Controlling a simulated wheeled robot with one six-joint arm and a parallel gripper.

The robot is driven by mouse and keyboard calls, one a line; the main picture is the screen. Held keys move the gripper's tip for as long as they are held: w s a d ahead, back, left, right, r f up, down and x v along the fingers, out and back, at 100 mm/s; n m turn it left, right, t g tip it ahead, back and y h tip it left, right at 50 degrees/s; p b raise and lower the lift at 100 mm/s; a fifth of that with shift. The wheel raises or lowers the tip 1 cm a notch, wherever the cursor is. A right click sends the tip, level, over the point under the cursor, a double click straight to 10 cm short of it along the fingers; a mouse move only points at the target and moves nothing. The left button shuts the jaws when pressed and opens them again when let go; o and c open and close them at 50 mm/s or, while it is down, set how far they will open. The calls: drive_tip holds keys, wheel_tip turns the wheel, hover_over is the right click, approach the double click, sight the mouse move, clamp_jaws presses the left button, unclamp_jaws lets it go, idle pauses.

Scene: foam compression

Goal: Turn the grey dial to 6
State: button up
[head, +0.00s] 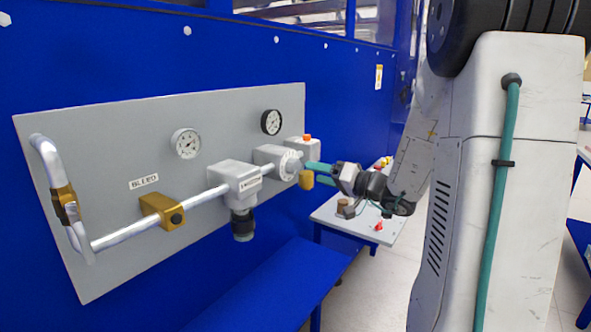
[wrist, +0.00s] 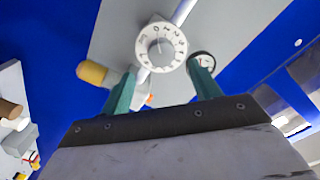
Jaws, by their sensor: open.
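My gripper (head: 312,172) is in front of the dial. In the wrist view its green fingers (wrist: 162,84) are spread apart with nothing between them, pointing toward the dial; they appear short of it.
The grey panel (head: 110,130) carries two gauges (head: 187,143), a silver pipe (head: 125,236) with a brass clamp (head: 163,210), and a grey regulator box (head: 236,178). A brass part (wrist: 92,72) is close to the left finger. A white side table (head: 335,215) holds small items.

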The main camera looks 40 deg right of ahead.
sight(297, 168)
drive_tip(key=x, duration=0.7)
drive_tip(key=shift+a, duration=0.1)
drive_tip(key=c, duration=1)
